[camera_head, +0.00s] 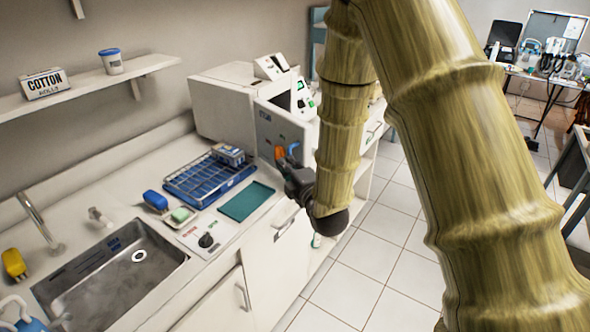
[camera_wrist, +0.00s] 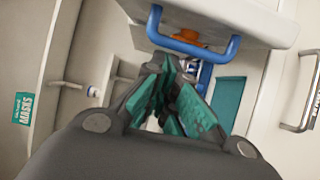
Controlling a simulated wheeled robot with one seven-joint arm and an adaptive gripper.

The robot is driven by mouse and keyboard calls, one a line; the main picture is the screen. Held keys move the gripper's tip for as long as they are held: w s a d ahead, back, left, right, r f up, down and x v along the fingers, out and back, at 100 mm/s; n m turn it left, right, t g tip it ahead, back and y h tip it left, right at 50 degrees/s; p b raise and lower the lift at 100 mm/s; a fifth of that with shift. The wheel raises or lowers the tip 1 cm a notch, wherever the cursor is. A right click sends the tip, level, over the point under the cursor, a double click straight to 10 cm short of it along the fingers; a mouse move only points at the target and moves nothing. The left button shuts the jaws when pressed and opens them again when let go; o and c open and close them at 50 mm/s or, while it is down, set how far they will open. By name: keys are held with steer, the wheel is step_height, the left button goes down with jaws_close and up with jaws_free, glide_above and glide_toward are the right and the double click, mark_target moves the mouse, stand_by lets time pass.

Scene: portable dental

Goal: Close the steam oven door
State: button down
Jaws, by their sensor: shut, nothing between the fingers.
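The steam oven (camera_head: 222,106) is a white box on the counter against the wall. Its door (camera_head: 268,126) stands open, swung out over the counter front, with a blue handle (camera_head: 293,148) and an orange knob (camera_head: 279,152). In the wrist view the door (camera_wrist: 250,12) is at the top, with the blue handle (camera_wrist: 232,48) and orange knob (camera_wrist: 186,37) just beyond my fingertips. My gripper (camera_head: 284,167) is shut and empty, close to the handle; its teal-padded fingers show in the wrist view (camera_wrist: 178,98). I cannot tell whether they touch the handle. My arm hides part of the oven's right side.
A wire basket on a blue tray (camera_head: 205,187) and a teal mat (camera_head: 246,201) lie on the counter near the door. A sink (camera_head: 112,275) is at left. A shelf (camera_head: 85,88) hangs above.

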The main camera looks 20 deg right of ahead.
mark_target(299, 160)
steer(key=shift+w+d+p, duration=0.2)
steer(key=shift+w+d, duration=0.05)
steer(key=shift+d, duration=0.35)
steer(key=shift+w+d+p, duration=0.2)
steer(key=shift+d+p, duration=0.05)
steer(key=shift+d, duration=0.4)
steer(key=shift+w+d+p, duration=0.2)
steer(key=shift+w+d, duration=0.05)
steer(key=shift+d, duration=0.35)
steer(key=shift+w+d, duration=0.1)
